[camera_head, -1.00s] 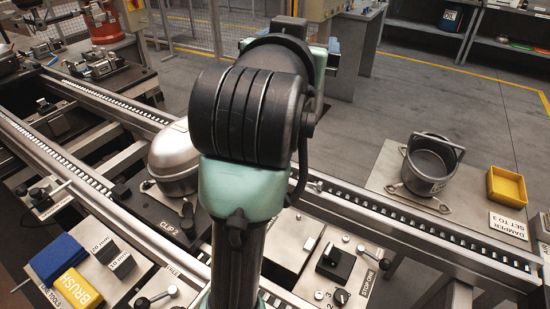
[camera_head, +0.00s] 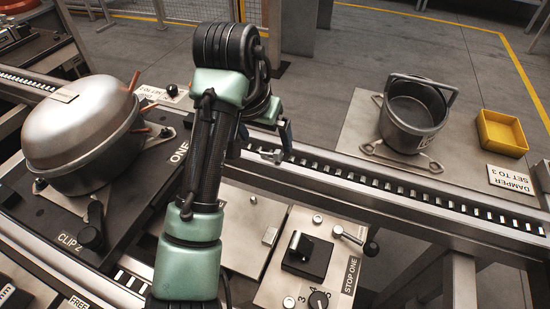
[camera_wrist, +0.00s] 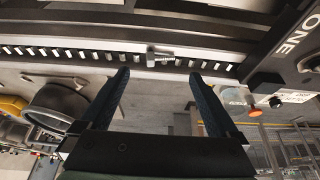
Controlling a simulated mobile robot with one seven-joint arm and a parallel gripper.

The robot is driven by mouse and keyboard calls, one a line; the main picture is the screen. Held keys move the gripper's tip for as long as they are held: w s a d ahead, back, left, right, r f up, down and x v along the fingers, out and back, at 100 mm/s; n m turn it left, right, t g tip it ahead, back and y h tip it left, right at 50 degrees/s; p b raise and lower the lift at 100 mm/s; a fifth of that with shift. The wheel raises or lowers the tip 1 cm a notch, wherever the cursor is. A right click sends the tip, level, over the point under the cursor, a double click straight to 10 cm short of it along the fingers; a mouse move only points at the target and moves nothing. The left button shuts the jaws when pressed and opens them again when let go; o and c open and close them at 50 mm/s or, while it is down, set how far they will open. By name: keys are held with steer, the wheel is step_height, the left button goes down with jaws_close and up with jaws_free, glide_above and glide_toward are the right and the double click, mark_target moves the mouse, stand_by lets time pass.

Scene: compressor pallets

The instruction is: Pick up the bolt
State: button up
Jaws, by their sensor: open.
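A small metal bolt (camera_head: 270,155) lies on the edge of the roller conveyor rail, just beside my arm in the head view. In the wrist view the bolt (camera_wrist: 160,58) lies sideways on the rail, ahead of the gap between the fingertips. My gripper (camera_wrist: 158,76) is open and empty, with a dark blue finger on either side of that gap. The fingers look apart from the bolt. In the head view my gripper is mostly hidden behind my own arm, above the rail.
A silver compressor (camera_head: 80,120) stands on a dark pallet at left. A control box (camera_head: 310,255) with levers and a knob sits in front of the rail. Beyond the rail, a plate carries a grey pot (camera_head: 412,112) and a yellow tray (camera_head: 502,133). Floor behind is open.

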mark_target(271, 153)
steer(key=b+x, duration=0.1)
steer(key=x, duration=0.5)
steer(key=shift+r, duration=0.1)
steer(key=shift+w, duration=0.1)
steer(key=c, duration=1.5)
steer(key=shift+o, duration=0.2)
steer(key=shift+r, duration=0.15)
